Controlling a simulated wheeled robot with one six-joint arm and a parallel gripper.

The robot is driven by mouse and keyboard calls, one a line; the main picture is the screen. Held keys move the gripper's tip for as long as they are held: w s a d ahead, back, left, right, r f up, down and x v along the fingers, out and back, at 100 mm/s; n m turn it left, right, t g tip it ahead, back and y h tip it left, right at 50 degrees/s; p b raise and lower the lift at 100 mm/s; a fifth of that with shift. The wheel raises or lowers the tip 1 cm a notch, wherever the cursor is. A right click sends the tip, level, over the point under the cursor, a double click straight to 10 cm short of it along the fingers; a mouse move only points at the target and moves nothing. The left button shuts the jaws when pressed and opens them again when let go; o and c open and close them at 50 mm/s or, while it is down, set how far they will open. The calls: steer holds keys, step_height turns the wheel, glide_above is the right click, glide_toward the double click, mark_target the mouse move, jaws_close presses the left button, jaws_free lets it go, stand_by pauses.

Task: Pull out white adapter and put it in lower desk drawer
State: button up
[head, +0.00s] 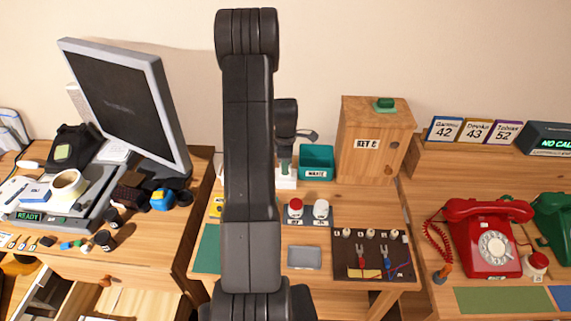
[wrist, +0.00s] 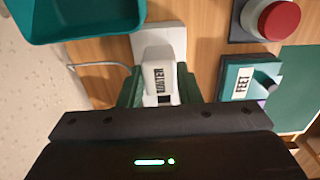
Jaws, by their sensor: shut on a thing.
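The white adapter (wrist: 158,62) sits between my gripper's green fingers (wrist: 160,88) in the wrist view; its dark label is hard to read. My gripper is shut on it. A white plate (wrist: 172,38) lies directly behind the adapter, and I cannot tell whether the two are still joined. In the head view my gripper (head: 285,166) is low at the back of the middle desk, over a white block (head: 285,182), partly hidden by my arm. An open drawer-like space (head: 45,292) shows under the left desk, cut off by the frame.
A teal bin (head: 316,160) stands just right of my gripper, and a wooden box (head: 372,140) beyond it. Red and white knobs (head: 295,207) and a dark panel with cables (head: 371,255) lie nearer. A monitor (head: 125,95) stands on the left desk, a red phone (head: 488,240) on the right.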

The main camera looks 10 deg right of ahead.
steer(key=shift+r, duration=0.2)
steer(key=shift+r+p, duration=0.5)
steer(key=shift+r, duration=0.35)
steer(key=shift+r, duration=0.2)
steer(key=shift+r+p, duration=1)
steer(key=shift+r, duration=0.9)
